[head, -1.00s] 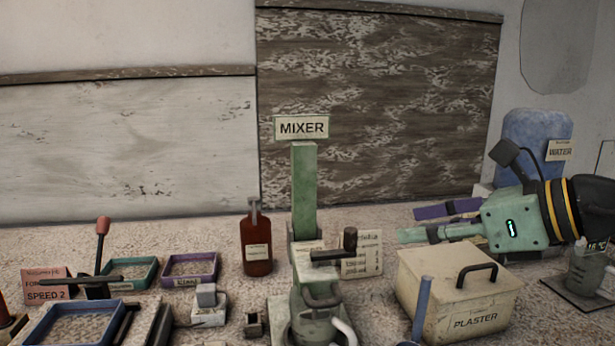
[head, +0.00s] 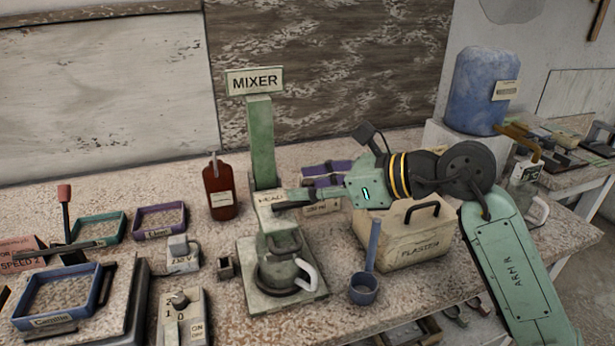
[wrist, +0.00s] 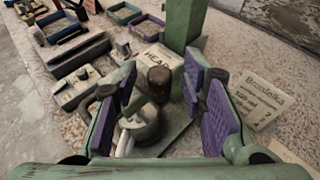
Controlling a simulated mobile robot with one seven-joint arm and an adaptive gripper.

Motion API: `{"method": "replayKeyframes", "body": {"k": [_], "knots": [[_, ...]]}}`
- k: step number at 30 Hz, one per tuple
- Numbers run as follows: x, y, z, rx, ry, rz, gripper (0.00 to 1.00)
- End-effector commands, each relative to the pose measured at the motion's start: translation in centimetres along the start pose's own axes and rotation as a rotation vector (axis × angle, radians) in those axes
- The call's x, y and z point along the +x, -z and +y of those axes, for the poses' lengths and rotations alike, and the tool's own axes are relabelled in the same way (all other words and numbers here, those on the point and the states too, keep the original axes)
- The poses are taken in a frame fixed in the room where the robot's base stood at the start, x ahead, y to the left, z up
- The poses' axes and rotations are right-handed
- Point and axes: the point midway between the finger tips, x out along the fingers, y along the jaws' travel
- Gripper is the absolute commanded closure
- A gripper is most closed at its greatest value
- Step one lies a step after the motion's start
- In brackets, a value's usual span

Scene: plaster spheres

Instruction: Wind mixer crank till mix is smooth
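The green mixer (head: 261,140) stands mid-bench under its MIXER sign, with a bowl (head: 282,278) with a white handle beneath its head. The mix inside cannot be seen. The dark crank (head: 290,207) is at the mixer head, partly hidden by my gripper (head: 294,194) in the head view. In the wrist view, the crank's upright dark knob (wrist: 158,84) stands between the purple finger pads of my gripper (wrist: 165,86). The fingers are apart, with gaps visible on both sides of the knob.
The plaster box (head: 405,240) and a blue scoop (head: 364,289) stand right of the mixer, close below my arm. A red bottle (head: 220,192) is behind left. Trays (head: 60,292) and a switch box (head: 184,315) fill the left bench.

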Motion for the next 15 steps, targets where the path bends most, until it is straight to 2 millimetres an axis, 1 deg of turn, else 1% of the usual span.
{"method": "replayKeyframes", "body": {"k": [4,11,15], "knots": [[0.69,0.01,0.05,0.000,-0.001,0.001,0.62],[0.74,0.05,0.03,0.000,0.000,0.001,0.62],[0.72,0.05,0.03,0.000,0.000,0.001,0.71]]}}
